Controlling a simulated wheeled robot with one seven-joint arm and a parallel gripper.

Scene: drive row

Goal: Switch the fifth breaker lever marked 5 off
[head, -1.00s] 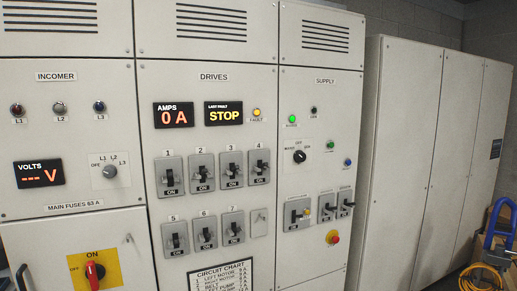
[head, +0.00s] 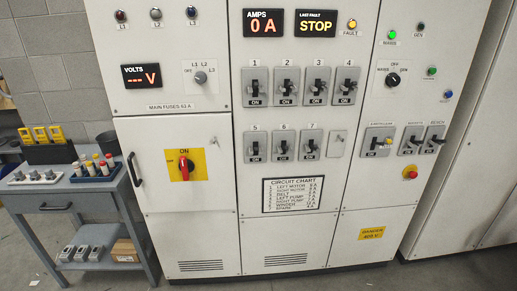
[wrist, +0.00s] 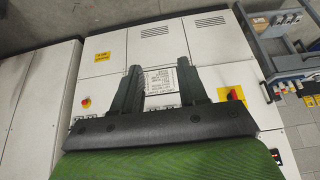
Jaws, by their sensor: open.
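Breaker 5 (head: 256,147) is a grey plate with a small black lever and an ON label at its base. It sits at the left of the lower breaker row on the DRIVES panel, in the head view. I cannot tell for sure which way its lever is thrown. Breaker 6 (head: 283,146) is to its right and breaker 1 (head: 255,88) is above it. My gripper (wrist: 158,65) shows only in the wrist view, open and empty, apart from the cabinet. The circuit chart (wrist: 160,79) shows between its fingers. Breaker 5 is not discernible in the wrist view.
The circuit chart (head: 293,194) is below the breakers. A red rotary switch (head: 184,168) on a yellow plate is on the left door, near a black handle (head: 134,169). Floor shows along the cabinet's foot.

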